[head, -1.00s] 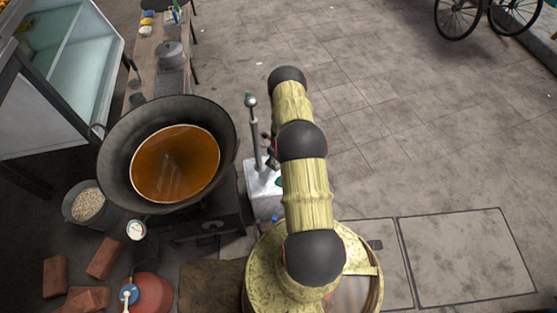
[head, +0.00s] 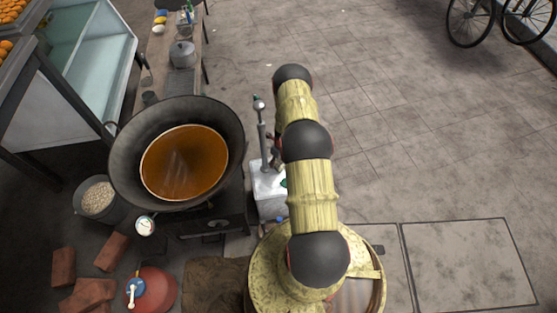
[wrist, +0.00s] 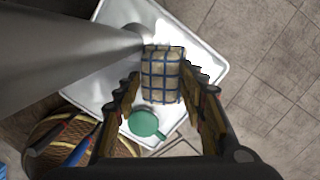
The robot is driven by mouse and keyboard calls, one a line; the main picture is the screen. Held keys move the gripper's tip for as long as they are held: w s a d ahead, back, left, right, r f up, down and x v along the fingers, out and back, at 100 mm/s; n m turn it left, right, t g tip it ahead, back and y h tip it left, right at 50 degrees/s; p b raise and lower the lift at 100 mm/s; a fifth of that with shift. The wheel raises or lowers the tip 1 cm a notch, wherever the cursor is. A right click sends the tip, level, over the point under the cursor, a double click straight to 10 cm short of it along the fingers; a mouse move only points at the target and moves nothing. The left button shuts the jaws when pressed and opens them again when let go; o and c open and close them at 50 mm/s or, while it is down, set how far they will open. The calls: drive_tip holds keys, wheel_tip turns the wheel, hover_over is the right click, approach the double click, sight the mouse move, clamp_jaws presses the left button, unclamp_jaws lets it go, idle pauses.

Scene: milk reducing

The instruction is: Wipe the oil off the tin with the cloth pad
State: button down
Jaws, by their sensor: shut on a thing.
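The cloth pad (wrist: 162,68), beige with a blue grid, is between the fingers of my gripper (wrist: 162,92) in the wrist view. My gripper is shut on it, above a white surface (wrist: 113,14). A thick grey cylinder (wrist: 55,58) crosses the upper left of that view, close to the pad; I cannot tell if they touch. A green round object (wrist: 144,123) lies on the white surface below the pad. I cannot make out the tin or any oil on it for certain. In the head view my arm mostly hides the gripper and pad.
A grey post (head: 262,135) rises from a white-topped stand (head: 268,190) beside my arm. Left of it is a wide dark pan (head: 228,115) of orange-brown liquid. A woven basket (wrist: 112,142) with tools sits lower left in the wrist view.

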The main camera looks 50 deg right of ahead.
drive_tip(key=r, duration=0.1)
drive_tip(key=p, duration=0.1)
drive_tip(key=r, duration=0.1)
drive_tip(key=shift+w+d+r, duration=0.1)
drive_tip(key=shift+d+r, duration=0.15)
drive_tip(key=shift+r, duration=0.1)
drive_tip(key=shift+d, duration=0.1)
drive_tip(key=shift+d+r+p, duration=0.1)
drive_tip(key=shift+r+p, duration=1.2)
drive_tip(key=shift+r, duration=0.25)
